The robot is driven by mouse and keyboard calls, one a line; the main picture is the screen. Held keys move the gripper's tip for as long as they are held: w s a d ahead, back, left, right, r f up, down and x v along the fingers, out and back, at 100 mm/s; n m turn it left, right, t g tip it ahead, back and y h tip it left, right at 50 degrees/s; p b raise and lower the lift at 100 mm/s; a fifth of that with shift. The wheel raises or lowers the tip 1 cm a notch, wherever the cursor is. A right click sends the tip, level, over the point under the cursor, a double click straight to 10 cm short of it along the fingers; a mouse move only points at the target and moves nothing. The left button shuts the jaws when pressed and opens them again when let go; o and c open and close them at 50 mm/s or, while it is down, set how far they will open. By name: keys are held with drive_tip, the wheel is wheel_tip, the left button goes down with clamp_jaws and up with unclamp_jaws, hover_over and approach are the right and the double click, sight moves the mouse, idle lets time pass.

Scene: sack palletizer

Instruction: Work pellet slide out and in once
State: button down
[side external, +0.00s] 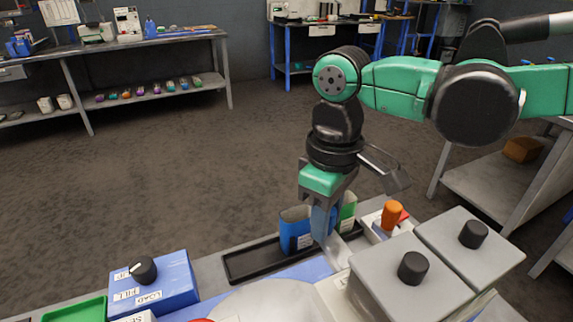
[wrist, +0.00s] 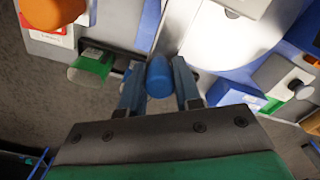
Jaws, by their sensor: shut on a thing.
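My gripper (side external: 322,217) points down over the bench and is shut on a blue, round-ended handle (wrist: 159,78), which shows between the two fingers in the wrist view. I take this handle to be the pellet slide's, but no label on it can be read. A grey metal strip (side external: 338,252) lies just below the fingers in the side view, and a pale metal strip (wrist: 176,32) runs up from the handle in the wrist view. I cannot tell how far out the slide stands, as the fingers hide the join.
A blue bin (side external: 294,229) and a green bin (side external: 347,211) stand close beside the gripper at a black tray (side external: 250,262). An orange knob (side external: 391,215) and grey lidded boxes (side external: 395,280) stand to the right. A blue control box (side external: 165,285) with a black knob is at left.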

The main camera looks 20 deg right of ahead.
sight(339, 248)
drive_tip(key=shift+w, duration=0.2)
idle(0.3)
drive_tip(key=shift+s, duration=1.7)
drive_tip(key=shift+c, duration=2.2)
unclamp_jaws()
wheel_tip(339, 248, up, 8)
